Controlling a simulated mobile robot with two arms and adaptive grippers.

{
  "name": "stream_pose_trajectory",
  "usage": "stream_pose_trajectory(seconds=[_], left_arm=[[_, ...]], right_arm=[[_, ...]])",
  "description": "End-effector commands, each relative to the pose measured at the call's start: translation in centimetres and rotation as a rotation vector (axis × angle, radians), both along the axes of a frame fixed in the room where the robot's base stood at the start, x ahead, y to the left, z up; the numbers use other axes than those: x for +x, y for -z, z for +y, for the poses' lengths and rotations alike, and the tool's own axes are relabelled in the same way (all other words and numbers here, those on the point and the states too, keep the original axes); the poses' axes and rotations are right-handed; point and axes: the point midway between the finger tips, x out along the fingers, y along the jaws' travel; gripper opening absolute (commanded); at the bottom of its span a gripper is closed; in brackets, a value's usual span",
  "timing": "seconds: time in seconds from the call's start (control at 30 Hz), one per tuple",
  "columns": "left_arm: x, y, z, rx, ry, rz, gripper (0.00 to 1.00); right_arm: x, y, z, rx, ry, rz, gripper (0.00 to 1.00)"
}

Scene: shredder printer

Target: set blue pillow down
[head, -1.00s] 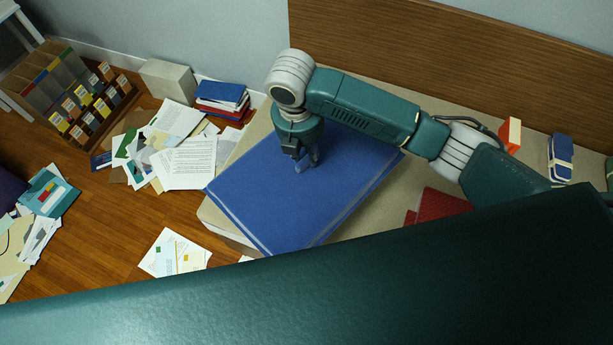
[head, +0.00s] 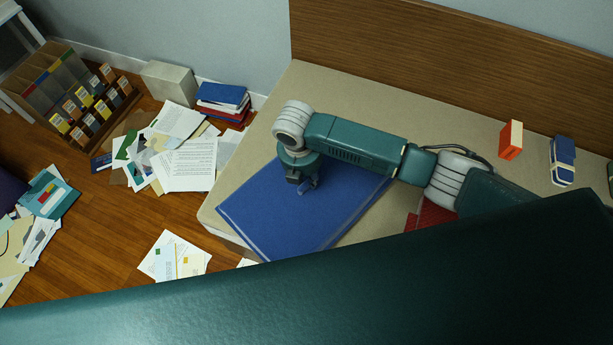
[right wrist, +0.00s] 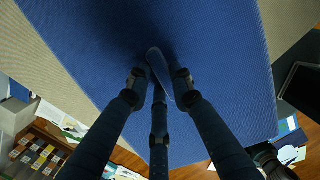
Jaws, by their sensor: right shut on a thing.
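The blue pillow (head: 270,215) is a large flat blue rectangle over the front left part of the beige bed (head: 385,105). It looks level and close to the bed top; I cannot tell whether its underside touches. My right gripper (head: 303,184) points down at the pillow's upper middle, its fingers shut on the pillow's top cover. In the right wrist view, the fingers (right wrist: 155,75) come together against the blue fabric (right wrist: 80,40), which fills most of the picture. My left gripper is not in view.
A red item (head: 430,215) lies on the bed, partly hidden by my right arm. An orange-and-white box (head: 511,140) and a blue bundle (head: 562,160) are at the right. Papers (head: 185,163) cover the floor at left. The bed's back part is clear.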

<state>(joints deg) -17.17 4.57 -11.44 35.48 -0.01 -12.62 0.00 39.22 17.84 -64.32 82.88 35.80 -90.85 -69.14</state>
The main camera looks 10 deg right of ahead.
Motion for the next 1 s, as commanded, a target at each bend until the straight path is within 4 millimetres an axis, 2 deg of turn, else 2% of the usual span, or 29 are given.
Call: stream_pose_trajectory(seconds=[0.1,0.13,0.2,0.57,0.67,1.0], left_arm=[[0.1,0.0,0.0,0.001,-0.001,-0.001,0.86],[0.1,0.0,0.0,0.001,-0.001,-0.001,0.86],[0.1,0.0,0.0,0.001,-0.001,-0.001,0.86],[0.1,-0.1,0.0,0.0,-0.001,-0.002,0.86],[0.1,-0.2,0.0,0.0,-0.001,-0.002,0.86],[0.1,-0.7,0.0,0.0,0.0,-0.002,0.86]], right_arm=[[0.0,0.2,0.0,0.0,0.0,0.0,0.0],[0.0,0.2,0.0,0.0,0.0,0.0,0.27],[0.0,0.2,0.0,0.0,0.0,0.0,0.4],[0.1,-0.3,0.0,0.001,0.001,-0.002,0.4],[0.0,-1.6,0.2,0.002,0.0,-0.002,0.4],[-0.4,-8.7,1.0,0.004,-0.002,-0.003,0.4]])
